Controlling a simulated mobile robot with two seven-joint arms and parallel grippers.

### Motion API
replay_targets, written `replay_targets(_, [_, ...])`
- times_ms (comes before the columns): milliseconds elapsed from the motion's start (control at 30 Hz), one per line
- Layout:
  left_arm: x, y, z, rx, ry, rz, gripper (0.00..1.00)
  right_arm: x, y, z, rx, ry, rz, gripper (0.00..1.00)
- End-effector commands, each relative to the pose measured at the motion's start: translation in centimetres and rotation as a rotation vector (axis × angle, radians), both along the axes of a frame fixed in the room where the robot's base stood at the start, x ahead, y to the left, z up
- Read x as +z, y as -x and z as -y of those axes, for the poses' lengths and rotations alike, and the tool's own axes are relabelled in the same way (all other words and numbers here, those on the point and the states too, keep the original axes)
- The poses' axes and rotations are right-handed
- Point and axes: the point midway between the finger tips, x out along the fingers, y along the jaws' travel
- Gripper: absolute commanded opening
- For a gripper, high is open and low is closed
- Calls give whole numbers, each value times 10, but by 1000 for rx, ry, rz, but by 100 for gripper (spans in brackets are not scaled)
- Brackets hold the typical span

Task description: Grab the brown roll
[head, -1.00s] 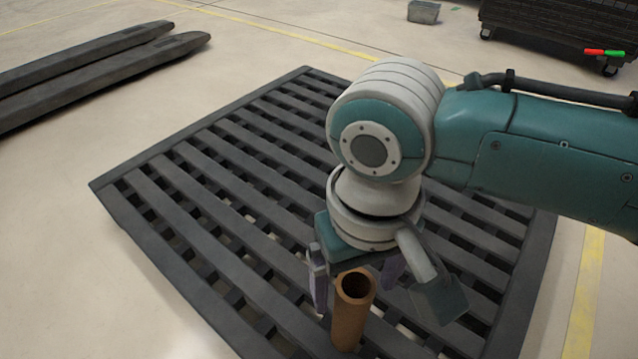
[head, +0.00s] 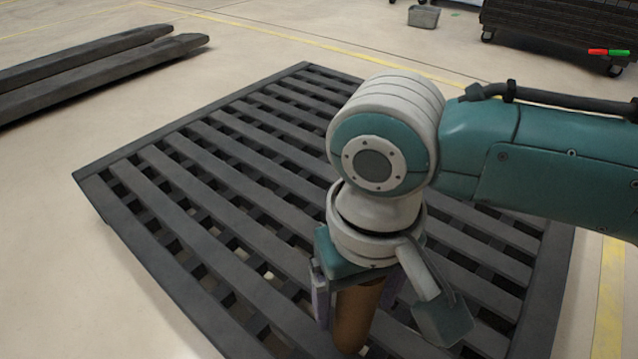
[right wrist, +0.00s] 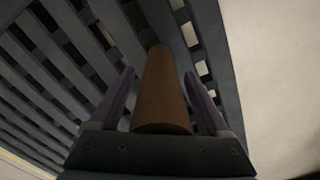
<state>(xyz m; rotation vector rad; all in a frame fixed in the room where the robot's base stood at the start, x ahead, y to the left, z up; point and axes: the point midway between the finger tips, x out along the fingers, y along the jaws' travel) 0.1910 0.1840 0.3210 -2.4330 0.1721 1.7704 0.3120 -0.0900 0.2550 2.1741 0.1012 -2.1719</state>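The brown roll (head: 354,318) stands upright on the dark slatted pallet (head: 190,190), near its front edge. Its top is hidden under my right gripper (head: 358,300) in the head view. In the right wrist view the roll (right wrist: 161,95) lies between the two purple fingers of the right gripper (right wrist: 160,95). The fingers are spread, with a visible gap on each side of the roll. My left gripper is not in view.
Dark forklift tines (head: 100,65) lie on the floor at the upper left. A grey box (head: 423,17) and a dark wheeled rack (head: 560,30) stand at the back right. The pallet's left part is bare.

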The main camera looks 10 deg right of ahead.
Motion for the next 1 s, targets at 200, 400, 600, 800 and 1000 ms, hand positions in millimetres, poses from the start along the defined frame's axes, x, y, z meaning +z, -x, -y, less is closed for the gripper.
replay_targets(200, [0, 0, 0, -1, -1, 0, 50, 0, 0, 0, 0, 0, 0, 54])
replay_targets(400, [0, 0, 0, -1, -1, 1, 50, 0, 0, 0, 0, 0, 0, 31])
replay_targets(600, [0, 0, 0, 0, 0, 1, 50, 0, 0, 0, 0, 0, 0, 8])
replay_targets(800, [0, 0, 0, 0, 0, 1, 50, 0, 0, 0, 0, 0, 0, 0])
replay_targets(1000, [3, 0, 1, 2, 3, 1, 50, 3, 0, 0, 0, 0, 0, 0])
